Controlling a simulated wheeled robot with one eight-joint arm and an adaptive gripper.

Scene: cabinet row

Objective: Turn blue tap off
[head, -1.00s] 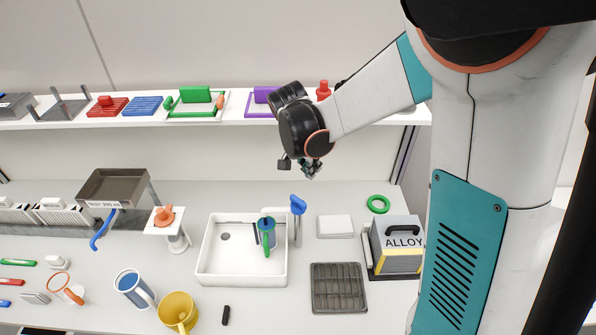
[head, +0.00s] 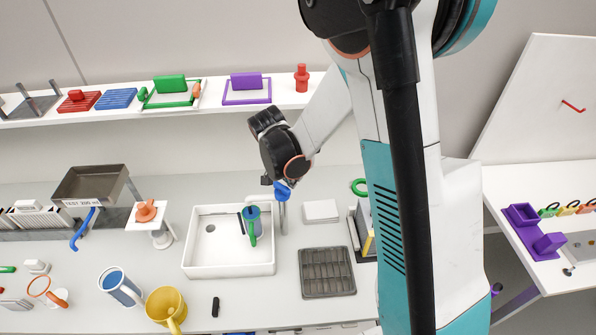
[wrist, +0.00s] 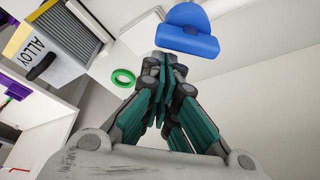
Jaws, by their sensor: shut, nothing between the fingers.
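The blue tap (head: 282,190) has a blue handle on a grey post at the right rim of the white sink (head: 205,270). Its handle also shows at the top of the wrist view (wrist: 190,42), just beyond my fingertips. My gripper (wrist: 163,62) is shut and empty, with its fingers together beside the handle; I cannot tell if they touch it. In the head view my wrist is right above the tap, and the fingers are mostly hidden.
A white slab (head: 320,211) and a dark ribbed tray (head: 327,272) lie right of the sink. A green ring (head: 359,187) and the ALLOY box (wrist: 45,45) are farther right. A yellow mug (head: 166,305) stands in front. The shelf (head: 220,113) runs behind.

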